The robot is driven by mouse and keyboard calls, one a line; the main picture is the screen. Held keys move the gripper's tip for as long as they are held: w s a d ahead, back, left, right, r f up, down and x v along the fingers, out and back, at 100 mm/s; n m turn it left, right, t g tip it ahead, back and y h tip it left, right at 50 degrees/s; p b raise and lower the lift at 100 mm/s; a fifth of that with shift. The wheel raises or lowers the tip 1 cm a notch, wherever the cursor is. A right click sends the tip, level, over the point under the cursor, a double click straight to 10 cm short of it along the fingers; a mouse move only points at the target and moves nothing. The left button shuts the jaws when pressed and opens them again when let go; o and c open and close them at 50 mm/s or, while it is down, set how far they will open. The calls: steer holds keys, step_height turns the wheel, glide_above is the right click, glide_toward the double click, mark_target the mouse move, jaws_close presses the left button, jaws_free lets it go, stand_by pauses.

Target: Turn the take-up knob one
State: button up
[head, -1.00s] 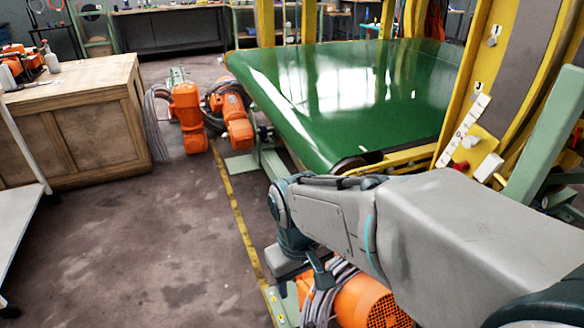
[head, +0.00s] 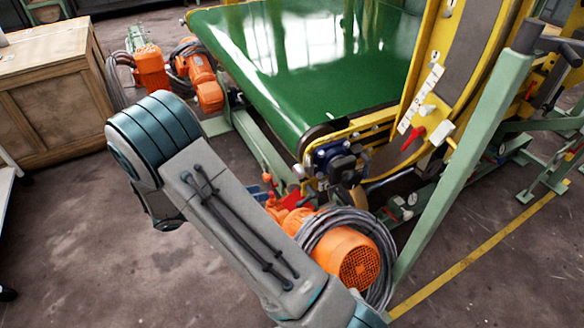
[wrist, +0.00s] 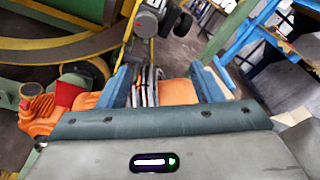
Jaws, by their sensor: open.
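My gripper (wrist: 163,86) is open in the wrist view, its two blue fingers apart. An orange motor (wrist: 178,92) with grey cables shows beyond the gap, and nothing appears gripped. In the head view my arm hides the gripper. A dark-blue unit with black round parts (head: 338,164) sits at the near corner of the green belt (head: 300,65). A red knob or handle (head: 413,137) stands by a white label strip (head: 419,101) on the yellow frame. No readable label shows which part is take-up knob one.
An orange motor (head: 352,255) with coiled cables stands below the belt corner, close to my arm. A green post (head: 470,150) rises at the right. More orange motors (head: 203,80) and a wooden cabinet (head: 50,85) are at the left. Floor at lower left is clear.

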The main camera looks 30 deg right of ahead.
mark_target(296, 173)
steer(key=d, duration=0.4)
steer(key=w+d+n+t+h, duration=0.1)
steer(key=d, duration=0.3)
steer(key=w+d+n, duration=0.1)
steer(key=d, duration=0.3)
steer(key=shift+w+d+f+t+b, duration=0.15)
steer(key=shift+f+t+b, duration=0.1)
steer(key=shift+t+b, duration=0.15)
steer(key=c, duration=1)
